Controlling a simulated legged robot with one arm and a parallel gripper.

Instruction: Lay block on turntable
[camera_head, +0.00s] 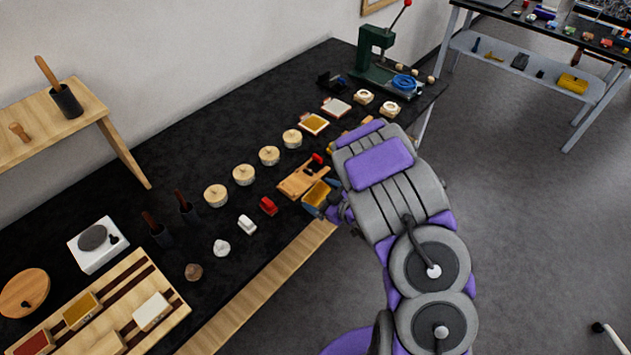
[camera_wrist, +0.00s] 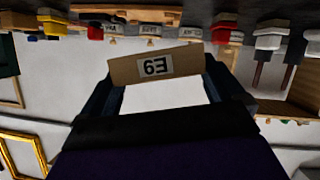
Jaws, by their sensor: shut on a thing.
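My gripper (camera_head: 318,200) is shut on a block (camera_head: 316,192) with a golden-yellow face, near the front edge of the black bench. In the wrist view, my gripper (camera_wrist: 162,80) has its fingers on either side of the block (camera_wrist: 125,72), which shows a tan side with a white number label. A round wooden disc (camera_head: 22,294) with a small dark knob lies at the far left of the bench. A white square base with a grey round plate (camera_head: 93,238) stands beside it. I cannot tell for certain which of these two is the turntable.
Beside my gripper is a wooden board (camera_head: 298,180). Round wooden tins (camera_head: 243,175) line the bench, with a red piece (camera_head: 268,206) and white piece (camera_head: 247,224) in front. A wooden tray (camera_head: 100,318) holds blocks at lower left. A green press (camera_head: 375,60) stands at the back.

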